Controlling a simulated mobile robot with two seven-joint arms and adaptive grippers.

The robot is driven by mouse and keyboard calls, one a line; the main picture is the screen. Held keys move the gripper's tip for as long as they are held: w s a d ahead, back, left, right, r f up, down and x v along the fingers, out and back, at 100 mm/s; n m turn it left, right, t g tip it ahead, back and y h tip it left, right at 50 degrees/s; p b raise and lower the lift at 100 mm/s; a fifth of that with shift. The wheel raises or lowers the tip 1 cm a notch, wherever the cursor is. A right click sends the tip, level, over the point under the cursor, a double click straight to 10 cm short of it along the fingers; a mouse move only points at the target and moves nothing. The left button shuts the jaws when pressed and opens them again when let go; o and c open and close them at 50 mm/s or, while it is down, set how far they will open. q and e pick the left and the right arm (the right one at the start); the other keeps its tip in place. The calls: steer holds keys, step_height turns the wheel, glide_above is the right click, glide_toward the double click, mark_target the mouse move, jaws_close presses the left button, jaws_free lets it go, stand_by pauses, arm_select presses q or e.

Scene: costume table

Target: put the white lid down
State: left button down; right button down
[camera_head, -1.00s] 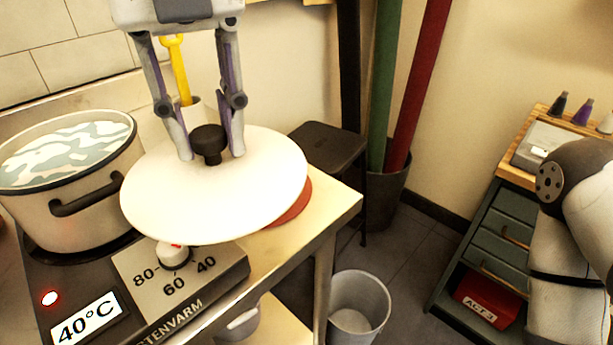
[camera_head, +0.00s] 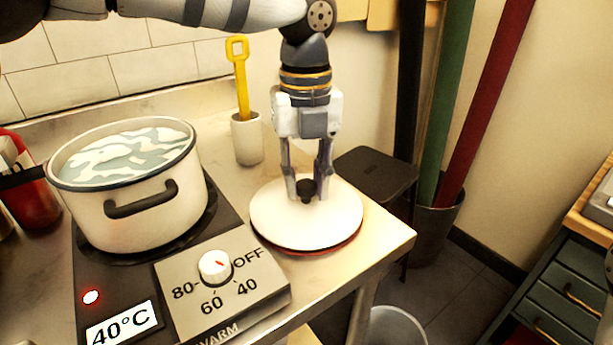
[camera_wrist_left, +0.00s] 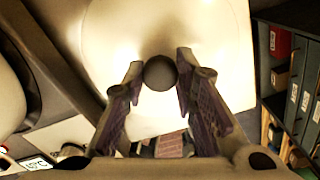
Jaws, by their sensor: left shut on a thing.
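The round white lid (camera_head: 275,215) is level over the red round mat (camera_head: 318,250) on the right part of the metal counter. Only the mat's near rim shows below the lid; I cannot tell whether the lid touches it. My left gripper (camera_head: 306,192) points down and is shut on the lid's dark round knob. In the left wrist view the knob (camera_wrist_left: 160,73) sits between the two fingertips, with the white lid (camera_wrist_left: 115,45) behind it.
A pot of pale liquid (camera_head: 140,215) stands on the warming plate (camera_head: 170,290) to the left. A white cup (camera_head: 247,140) with a yellow tool stands behind. The counter's right edge (camera_head: 395,240) is close to the lid. A grey bin (camera_head: 392,328) is below.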

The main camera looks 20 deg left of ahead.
mark_target(306, 184)
arm_select(q)
steer(key=c, duration=1.3)
jaws_free()
step_height(306, 184, up, 12)
steer(key=shift+r, duration=0.15)
